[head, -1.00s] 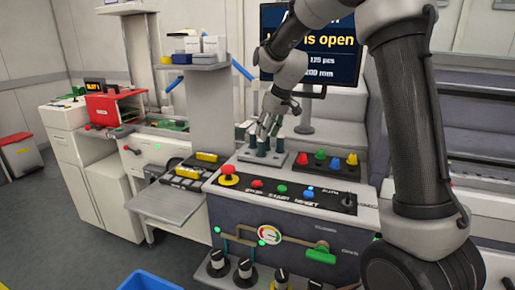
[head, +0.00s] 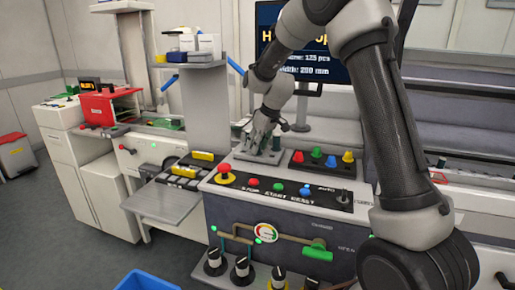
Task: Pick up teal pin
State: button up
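The dark teal pins (head: 276,145) stand in a grey block (head: 246,157) on top of the control console, left of the coloured pegs. My gripper (head: 260,146) is down at this block, with its fingers among the pins. The fingers and wrist hide part of the pins. I cannot tell whether the fingers are around a pin or only beside one, nor whether they are open or shut.
A tray with red, green, blue and yellow pegs (head: 331,161) stands just right of the block. The console front has a red stop button (head: 224,171) and several coloured buttons. A monitor (head: 268,40) stands behind, and a shelf post (head: 206,110) rises at left.

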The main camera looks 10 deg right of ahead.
grip_shut()
